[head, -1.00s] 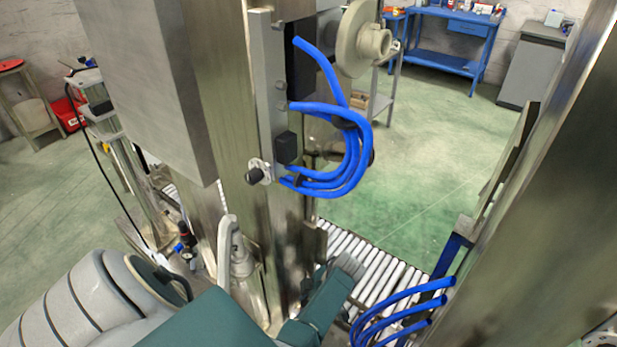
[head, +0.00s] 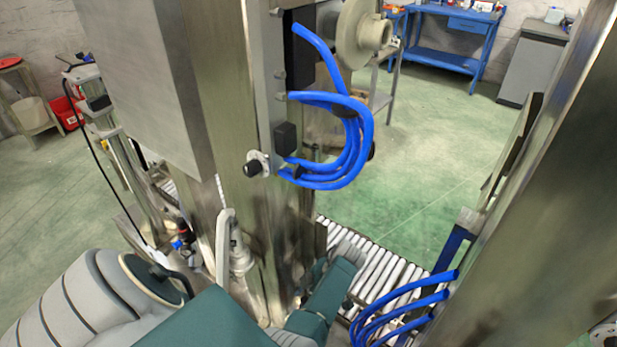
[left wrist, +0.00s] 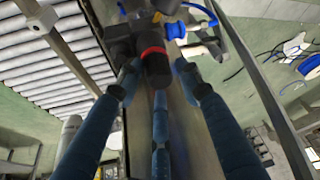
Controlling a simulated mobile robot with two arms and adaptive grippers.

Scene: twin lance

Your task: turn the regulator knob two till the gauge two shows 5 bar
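A black regulator knob (left wrist: 155,65) with a red ring shows in the left wrist view, with a blue fitting (left wrist: 176,30) behind it. My left gripper (left wrist: 158,78) is open, its dark blue fingers spread around the knob's near end. I see gaps between the side fingers and the knob; contact at the lower finger cannot be told. In the head view a small regulator with red and blue parts (head: 181,240) is low at the left; I cannot tell which number it is. No readable gauge face shows. My right gripper is not in view.
A steel column (head: 240,120) with blue hoses (head: 362,140) stands in the middle of the head view. A roller conveyor (head: 385,275) runs below it. A second steel post (head: 550,200) is at the right. A blue workbench (head: 445,40) stands far back.

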